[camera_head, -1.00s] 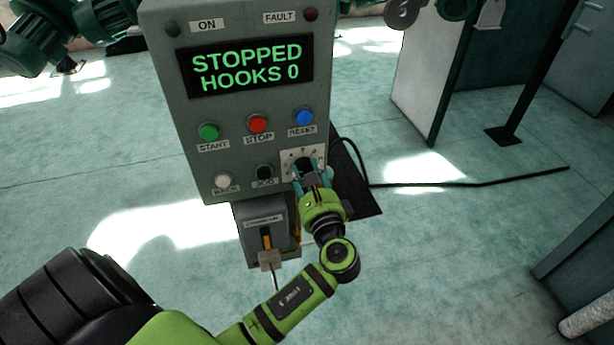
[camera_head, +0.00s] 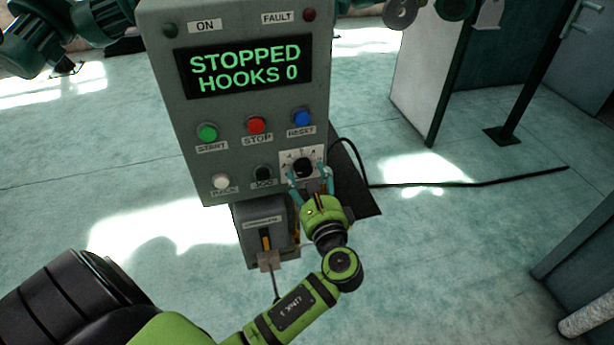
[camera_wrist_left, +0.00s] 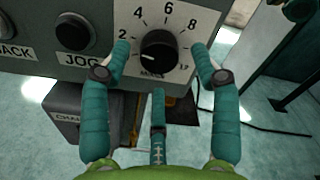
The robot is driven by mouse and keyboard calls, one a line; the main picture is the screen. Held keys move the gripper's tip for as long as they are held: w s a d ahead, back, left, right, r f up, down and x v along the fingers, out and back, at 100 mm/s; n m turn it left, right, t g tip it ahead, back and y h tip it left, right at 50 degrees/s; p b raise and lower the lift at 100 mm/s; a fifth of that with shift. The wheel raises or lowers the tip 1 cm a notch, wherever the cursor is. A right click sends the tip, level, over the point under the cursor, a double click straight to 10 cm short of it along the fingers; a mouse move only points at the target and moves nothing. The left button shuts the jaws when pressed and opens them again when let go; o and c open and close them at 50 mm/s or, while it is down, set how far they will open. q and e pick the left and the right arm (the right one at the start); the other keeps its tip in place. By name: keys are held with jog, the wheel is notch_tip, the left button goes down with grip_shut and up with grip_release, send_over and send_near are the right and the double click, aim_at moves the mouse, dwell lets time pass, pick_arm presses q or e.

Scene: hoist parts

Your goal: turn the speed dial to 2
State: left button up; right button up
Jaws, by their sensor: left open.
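The speed dial is a round black knob (camera_head: 303,167) on a white scale plate (camera_head: 287,158) at the lower right of the grey control box. In the left wrist view the knob (camera_wrist_left: 159,52) shows up close, with the figures 2, 4, 6 and 8 around it. A pale mark on the knob seems to lie toward the lower left, but its exact reading is hard to tell. My left gripper (camera_head: 310,180) is open and empty just below the knob in the head view. In the wrist view its fingers stand on either side of the knob, apparently clear of it. My right gripper is out of view.
The jog button (camera_head: 263,174) is close left of the plate, below the red stop button (camera_head: 257,125). The blue reset button (camera_head: 302,118) is above it. A smaller grey lever box (camera_head: 252,217) hangs below. The display (camera_head: 250,69) reads STOPPED, HOOKS 0.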

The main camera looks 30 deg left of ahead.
pick_arm(q)
jog(key=v, duration=1)
jog(key=shift+s+d, duration=0.2)
jog(key=shift+s, duration=0.05)
